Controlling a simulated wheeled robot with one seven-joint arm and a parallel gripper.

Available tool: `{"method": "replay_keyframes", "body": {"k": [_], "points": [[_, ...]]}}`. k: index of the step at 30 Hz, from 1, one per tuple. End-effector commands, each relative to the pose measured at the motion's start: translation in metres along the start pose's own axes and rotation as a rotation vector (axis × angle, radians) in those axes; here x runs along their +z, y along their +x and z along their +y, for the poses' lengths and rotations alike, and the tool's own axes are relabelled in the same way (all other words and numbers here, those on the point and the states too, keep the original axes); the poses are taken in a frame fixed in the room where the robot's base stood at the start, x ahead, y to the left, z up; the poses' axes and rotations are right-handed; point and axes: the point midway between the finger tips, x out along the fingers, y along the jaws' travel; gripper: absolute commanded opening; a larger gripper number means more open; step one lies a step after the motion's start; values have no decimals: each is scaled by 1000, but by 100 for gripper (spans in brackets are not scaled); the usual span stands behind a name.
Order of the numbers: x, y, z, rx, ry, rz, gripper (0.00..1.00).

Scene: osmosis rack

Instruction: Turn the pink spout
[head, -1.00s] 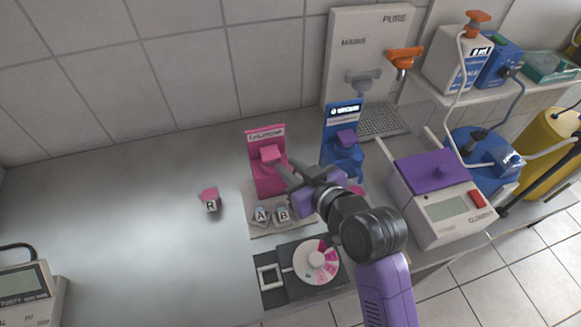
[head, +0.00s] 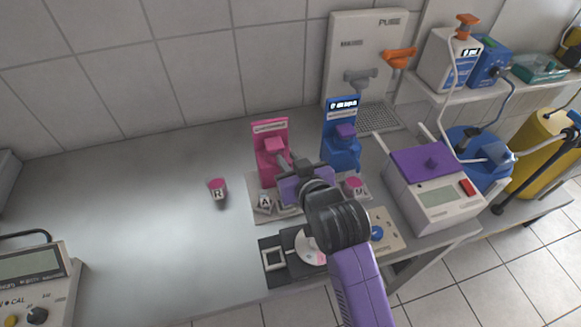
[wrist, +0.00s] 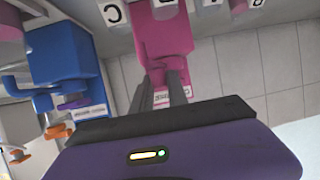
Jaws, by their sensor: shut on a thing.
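The pink dispenser (head: 266,166) stands upright at the back of the bench, left of the blue dispenser (head: 341,155). Its pink spout (head: 276,146) juts from the front, and my gripper (head: 283,161) is shut on it from the front. In the wrist view the dispenser (wrist: 160,32) hangs inverted, and my two dark fingers (wrist: 165,82) reach to the spout (wrist: 170,66). The fingertips partly cover the spout, so its exact angle is hard to tell.
Labelled cups stand near the dispensers, including A (head: 265,202) and a pink-topped one (head: 353,187). Cup R (head: 218,190) stands alone at left. A purple-lidded machine (head: 435,190) is at right. The left bench is mostly clear.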

Motion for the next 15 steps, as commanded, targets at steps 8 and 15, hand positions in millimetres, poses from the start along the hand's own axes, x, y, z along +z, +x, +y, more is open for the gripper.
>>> {"method": "replay_keyframes", "body": {"k": [8, 15], "points": [[-1, 2, -8, 142, 58, 1, 0], [-1, 2, -13, 232, 96, 3, 0]]}}
